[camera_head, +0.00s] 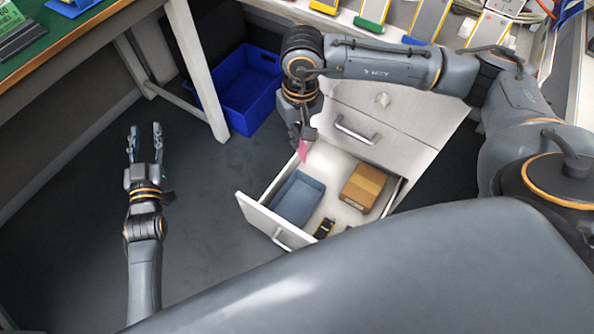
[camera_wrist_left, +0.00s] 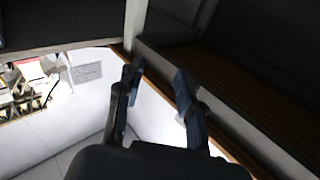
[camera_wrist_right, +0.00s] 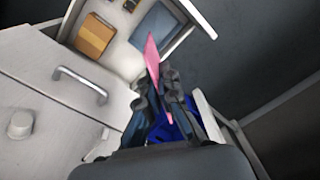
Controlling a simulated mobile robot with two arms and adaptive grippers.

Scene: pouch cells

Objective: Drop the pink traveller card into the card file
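The pink traveller card (camera_head: 302,150) is held in my right gripper (camera_head: 299,134), above the far left part of an open drawer. In the right wrist view the card (camera_wrist_right: 152,60) stands out beyond the fingertips of my right gripper (camera_wrist_right: 156,82), which are closed around it. The drawer holds a blue-grey open tray (camera_head: 299,199) and an orange-brown box (camera_head: 363,187); I cannot tell for sure which is the card file. The box also shows in the right wrist view (camera_wrist_right: 94,36). My left gripper (camera_head: 145,132) is open and empty, over the floor at the left.
The open drawer (camera_head: 262,222) juts out from a white cabinet (camera_head: 400,112). Small dark items (camera_head: 324,228) lie near its front. A blue bin (camera_head: 246,88) stands on the floor behind. A green-topped table (camera_head: 55,35) is at upper left. The floor around my left gripper is clear.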

